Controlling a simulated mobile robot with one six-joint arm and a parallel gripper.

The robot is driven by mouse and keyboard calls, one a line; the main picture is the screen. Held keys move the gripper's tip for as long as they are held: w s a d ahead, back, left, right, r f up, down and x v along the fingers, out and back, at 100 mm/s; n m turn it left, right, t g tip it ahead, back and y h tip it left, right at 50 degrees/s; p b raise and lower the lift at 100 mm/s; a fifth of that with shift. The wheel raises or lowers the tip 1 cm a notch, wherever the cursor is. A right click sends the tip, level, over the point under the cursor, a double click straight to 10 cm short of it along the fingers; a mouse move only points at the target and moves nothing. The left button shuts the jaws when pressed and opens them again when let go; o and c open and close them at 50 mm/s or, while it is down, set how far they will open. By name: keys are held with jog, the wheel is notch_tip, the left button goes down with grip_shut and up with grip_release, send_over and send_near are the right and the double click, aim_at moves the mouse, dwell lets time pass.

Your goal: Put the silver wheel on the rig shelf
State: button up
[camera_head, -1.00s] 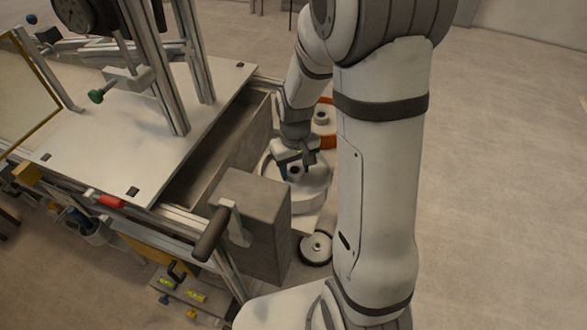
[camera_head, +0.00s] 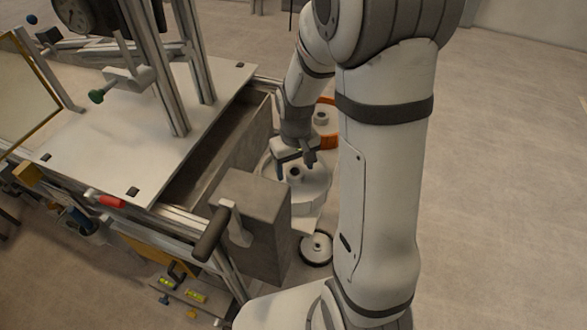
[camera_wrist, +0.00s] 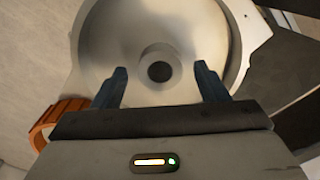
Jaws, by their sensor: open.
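The silver wheel (camera_head: 312,189) is the large pale metal wheel lying flat beside the rig, partly hidden by my arm and the grey block. In the wrist view, its round dish (camera_wrist: 118,35) fills the upper middle, with a dark-centred hub (camera_wrist: 160,71). My gripper (camera_head: 295,160) is just above the wheel. Its two blue fingers (camera_wrist: 160,85) are apart, on either side of the hub in the picture, with nothing held. Contact is not visible. The rig's pale flat shelf (camera_head: 110,150) is at left; I cannot tell whether another shelf is hidden.
An orange-rimmed wheel (camera_head: 328,140) lies behind the silver one. A small dark-rimmed wheel (camera_head: 316,249) lies in front. A grey block with a dark handle (camera_head: 255,225) and the open trough (camera_head: 215,150) stand between wheel and shelf. Metal posts (camera_head: 160,75) rise from the shelf.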

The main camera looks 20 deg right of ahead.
notch_tip(320, 180, up, 11)
jog(key=shift+f, duration=0.2)
jog(key=shift+r, duration=0.1)
dwell(0.4)
